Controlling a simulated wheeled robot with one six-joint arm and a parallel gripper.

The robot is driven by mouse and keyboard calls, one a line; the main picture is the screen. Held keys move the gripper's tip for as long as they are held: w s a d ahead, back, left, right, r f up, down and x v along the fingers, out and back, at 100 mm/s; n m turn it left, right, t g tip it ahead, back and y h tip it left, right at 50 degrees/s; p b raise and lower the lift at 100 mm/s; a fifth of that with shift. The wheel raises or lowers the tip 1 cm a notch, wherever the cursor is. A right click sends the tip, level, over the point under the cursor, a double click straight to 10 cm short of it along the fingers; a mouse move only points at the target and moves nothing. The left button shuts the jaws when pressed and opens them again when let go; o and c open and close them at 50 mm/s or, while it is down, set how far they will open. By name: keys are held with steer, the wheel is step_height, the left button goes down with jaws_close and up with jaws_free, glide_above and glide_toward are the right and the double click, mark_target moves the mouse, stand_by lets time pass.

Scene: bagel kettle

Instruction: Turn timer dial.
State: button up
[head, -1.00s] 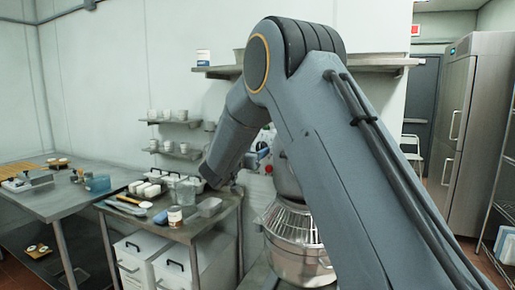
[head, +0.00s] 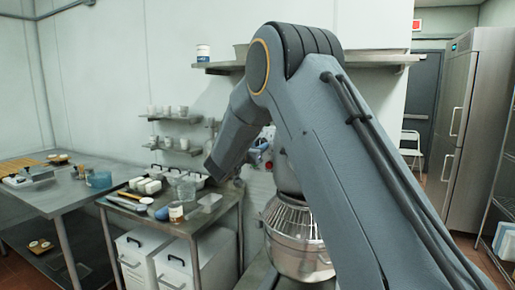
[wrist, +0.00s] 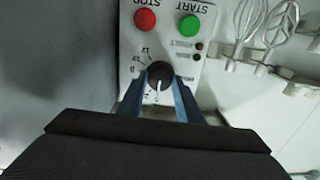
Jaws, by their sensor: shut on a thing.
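The timer dial (wrist: 160,72) is a round black knob with a white pointer line, on a white control panel (wrist: 203,68) in the wrist view. The pointer is toward the bottom of the picture, near the 0 mark. A red STOP button (wrist: 145,20) and a green START button (wrist: 189,26) sit above it. My gripper (wrist: 160,88) has its blue fingers on either side of the dial, shut on it. In the head view my arm hides most of the panel and the dial.
The mixer's bowl with a wire guard (head: 292,226) stands below my arm. A steel table (head: 190,228) with containers is to the left. Wire whisks (wrist: 262,30) hang right of the panel in the wrist view.

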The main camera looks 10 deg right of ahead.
steer(key=m+b, duration=1.8)
steer(key=b, duration=0.2)
steer(key=shift+m, duration=0.4)
steer(key=shift+b, duration=0.3)
steer(key=o, duration=1.1)
steer(key=shift+c, duration=0.2)
steer(key=b+v, duration=0.1)
steer(key=v, duration=0.7)
